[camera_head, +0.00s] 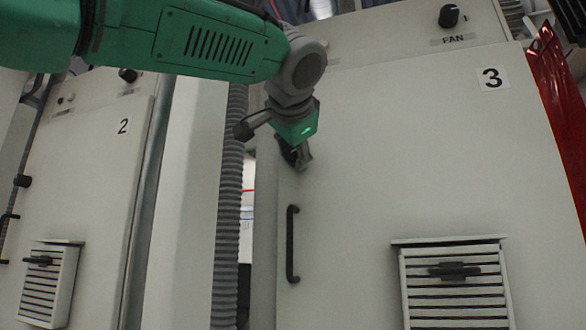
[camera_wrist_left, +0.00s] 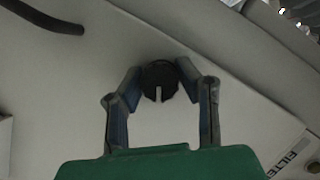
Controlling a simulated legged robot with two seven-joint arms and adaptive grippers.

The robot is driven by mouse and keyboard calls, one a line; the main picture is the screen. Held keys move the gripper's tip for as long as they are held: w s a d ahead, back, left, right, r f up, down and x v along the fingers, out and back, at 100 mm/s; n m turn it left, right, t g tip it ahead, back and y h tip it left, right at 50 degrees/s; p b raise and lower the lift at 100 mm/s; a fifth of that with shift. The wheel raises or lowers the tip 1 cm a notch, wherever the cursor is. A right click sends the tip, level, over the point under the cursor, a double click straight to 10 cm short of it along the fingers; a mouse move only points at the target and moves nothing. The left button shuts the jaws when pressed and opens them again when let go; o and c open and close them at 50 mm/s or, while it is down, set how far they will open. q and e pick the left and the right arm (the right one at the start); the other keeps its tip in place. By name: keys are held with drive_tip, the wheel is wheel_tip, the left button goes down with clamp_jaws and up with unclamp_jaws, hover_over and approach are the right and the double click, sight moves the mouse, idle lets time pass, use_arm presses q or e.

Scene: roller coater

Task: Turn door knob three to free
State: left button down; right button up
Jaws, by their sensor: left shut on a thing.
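Door three (camera_head: 400,150) is a pale cabinet door with a "3" label at its upper right. My left gripper (camera_head: 298,156) is at the upper left edge of this door, above its black bar handle (camera_head: 292,243). In the left wrist view my left gripper (camera_wrist_left: 162,72) has its two fingers on either side of a round black knob (camera_wrist_left: 158,72), shut on it. The knob has a pale slot or mark pointing down in that view. In the head view the gripper hides the knob. My right gripper is not in view.
A louvred vent (camera_head: 455,290) sticks out low on door three. A FAN knob (camera_head: 449,16) is above the door. A grey corrugated hose (camera_head: 229,200) runs down left of it, beside cabinet two (camera_head: 85,190). A red sheet (camera_head: 560,110) hangs at the right.

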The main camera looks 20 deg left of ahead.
use_arm(q)
drive_tip(key=m+b, duration=0.2)
drive_tip(key=m+t+y+b, duration=0.1)
drive_tip(key=m+b, duration=0.1)
drive_tip(key=shift+s+d+t+y, duration=0.1)
drive_tip(key=shift+s+t+y, duration=0.05)
drive_tip(key=shift+t+y, duration=0.15)
drive_tip(key=shift+m, duration=0.3)
drive_tip(key=c, duration=1.2)
unclamp_jaws()
drive_tip(key=shift+d, duration=0.25)
drive_tip(key=shift+f, duration=0.1)
drive_tip(key=shift+d+f, duration=0.1)
